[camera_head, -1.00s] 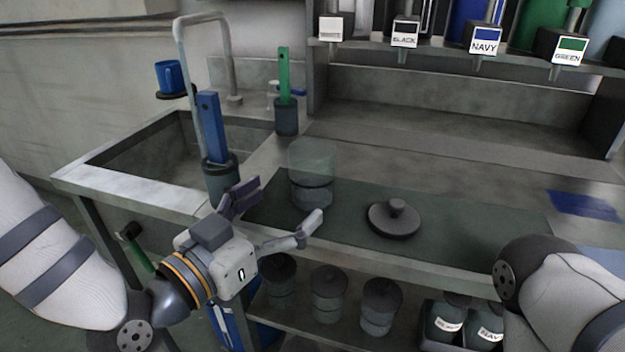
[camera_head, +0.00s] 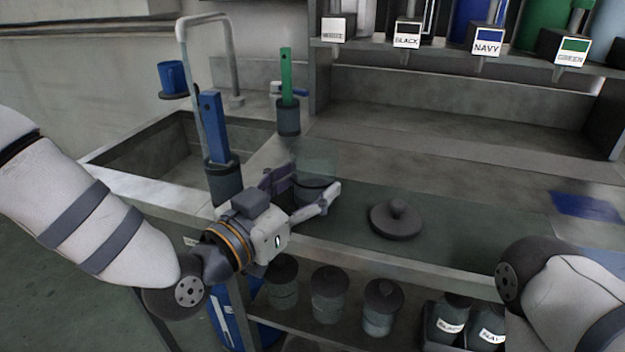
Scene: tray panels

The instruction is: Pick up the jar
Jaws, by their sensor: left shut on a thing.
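The jar (camera_head: 316,168) is a see-through glass cylinder with a darker band low down, standing upright at the left end of the dark mat (camera_head: 350,218) on the counter. My left gripper (camera_head: 306,187) is around the jar, one finger on each side, and shut on it. A dark round lid with a knob (camera_head: 396,219) lies on the mat to the right of the jar. My right arm shows at the lower right, but its gripper is out of view.
A blue-handled tool stands in a dark pot (camera_head: 224,182) left of the gripper, near the sink (camera_head: 150,150). A green-handled tool stands in another pot (camera_head: 288,117) behind. Several lidded jars (camera_head: 330,294) sit on the shelf below. The mat's right part is clear.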

